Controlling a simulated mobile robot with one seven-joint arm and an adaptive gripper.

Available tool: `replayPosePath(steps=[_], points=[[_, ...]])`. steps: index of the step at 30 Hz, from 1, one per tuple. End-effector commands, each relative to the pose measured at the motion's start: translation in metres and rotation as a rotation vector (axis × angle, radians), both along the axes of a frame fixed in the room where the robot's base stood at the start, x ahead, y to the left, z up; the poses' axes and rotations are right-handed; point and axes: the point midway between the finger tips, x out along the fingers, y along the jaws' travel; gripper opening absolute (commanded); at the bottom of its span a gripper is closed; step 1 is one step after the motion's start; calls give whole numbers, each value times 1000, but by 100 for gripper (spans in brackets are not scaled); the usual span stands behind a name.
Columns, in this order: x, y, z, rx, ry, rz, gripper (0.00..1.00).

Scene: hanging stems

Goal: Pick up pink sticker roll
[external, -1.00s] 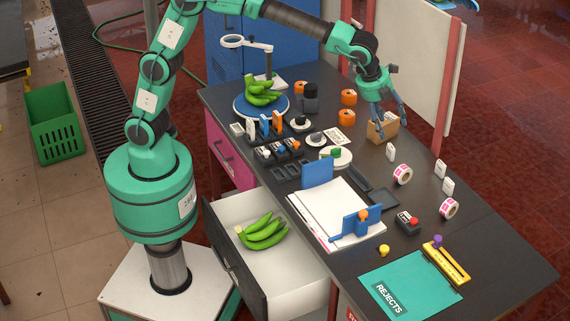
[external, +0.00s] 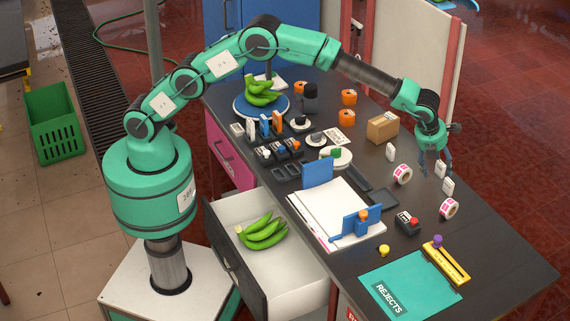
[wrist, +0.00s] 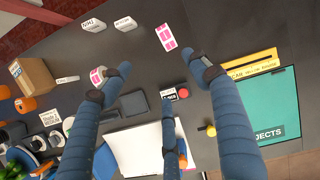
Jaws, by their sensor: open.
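Two white rolls with pink stickers stand on the dark table. One pink sticker roll (external: 402,174) is left of my gripper (external: 436,173); the other pink sticker roll (external: 449,208) is nearer the table's front right. My gripper is above the table between them in the picture, pointing down, with its blue fingers spread and empty. In the wrist view the fingers (wrist: 160,80) are wide apart. One roll (wrist: 97,75) is partly hidden behind the left finger; the other roll (wrist: 166,38) lies between and beyond the fingertips. Neither is visibly touched.
Small white boxes (external: 448,186) stand beside my gripper. A cardboard box (external: 383,127) is farther back. A black box with a red button (external: 407,222), a yellow strip (external: 446,262) and a teal rejects mat (external: 410,285) are at the front. The table's right end is bare.

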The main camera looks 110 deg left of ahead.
Motion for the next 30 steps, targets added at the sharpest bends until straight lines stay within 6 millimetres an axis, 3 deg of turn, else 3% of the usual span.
replayPosePath(steps=[6,12,30], points=[[26,11,-46,47,51,-111,61],[38,16,-72,73,80,-177,61],[42,19,-83,81,90,-197,61]])
